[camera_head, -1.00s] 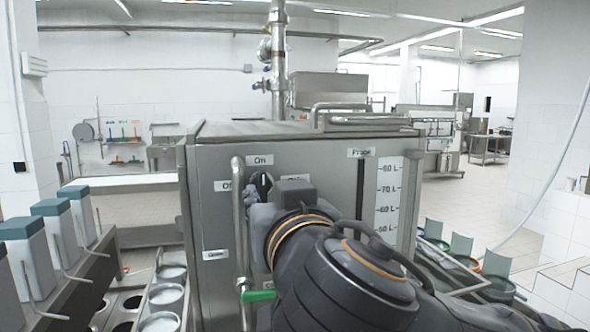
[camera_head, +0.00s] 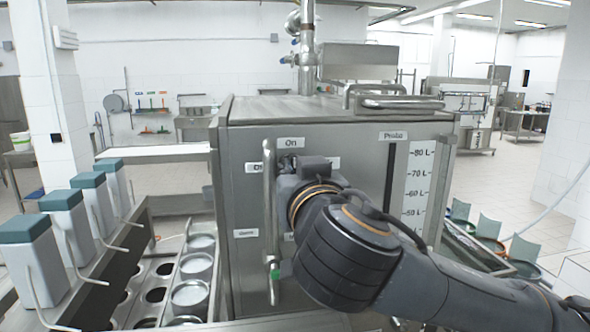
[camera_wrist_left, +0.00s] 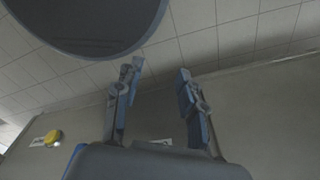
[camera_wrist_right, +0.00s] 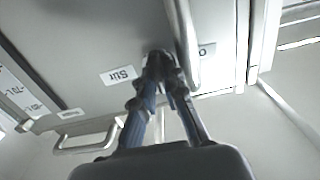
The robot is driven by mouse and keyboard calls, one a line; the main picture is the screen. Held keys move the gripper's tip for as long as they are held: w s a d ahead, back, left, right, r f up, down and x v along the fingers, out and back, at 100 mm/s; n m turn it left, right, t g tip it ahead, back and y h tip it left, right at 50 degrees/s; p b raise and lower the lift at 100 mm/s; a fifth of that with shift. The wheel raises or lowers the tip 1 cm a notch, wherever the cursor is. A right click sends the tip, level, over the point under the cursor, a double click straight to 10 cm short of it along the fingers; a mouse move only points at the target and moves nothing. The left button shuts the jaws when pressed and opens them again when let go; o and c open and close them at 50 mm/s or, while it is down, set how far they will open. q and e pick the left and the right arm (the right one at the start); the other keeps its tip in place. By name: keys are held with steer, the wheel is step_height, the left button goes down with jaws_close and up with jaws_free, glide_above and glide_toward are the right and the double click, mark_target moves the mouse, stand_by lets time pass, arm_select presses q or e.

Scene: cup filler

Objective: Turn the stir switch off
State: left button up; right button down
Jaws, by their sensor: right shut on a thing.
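The stir switch is on the front of the steel tank (camera_head: 250,205), below the "On" label (camera_head: 290,142). My right gripper (camera_head: 287,168) is at the switch and hides most of it in the head view. In the right wrist view, the fingertips of my right gripper (camera_wrist_right: 161,60) come together on the dark switch knob, beside the "Stir" label (camera_wrist_right: 121,75). The knob's exact angle is hidden by the fingers. My left gripper (camera_wrist_left: 157,75) shows only in the left wrist view, its fingers apart with nothing between them.
A vertical steel pipe (camera_head: 269,200) with a green valve handle (camera_head: 275,272) runs just left of my right gripper. A level scale (camera_head: 418,185) is at the tank's right. Blue-topped dispensers (camera_head: 65,215) and cups (camera_head: 190,293) stand at left. A round dark object (camera_wrist_left: 85,20) is above my left gripper.

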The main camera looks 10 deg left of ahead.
steer(key=n+b, duration=0.2)
steer(key=n, duration=0.4)
steer(key=n+b, duration=0.2)
steer(key=n, duration=0.4)
steer(key=n+b, duration=0.2)
steer(key=n, duration=0.3)
steer(key=shift+s+a+f+n+b, duration=0.1)
steer(key=shift+a+f+n+b, duration=0.15)
steer(key=shift+n+b, duration=0.15)
stand_by(0.7)
steer(key=c, duration=1.4)
jaws_free()
steer(key=v, duration=1.2)
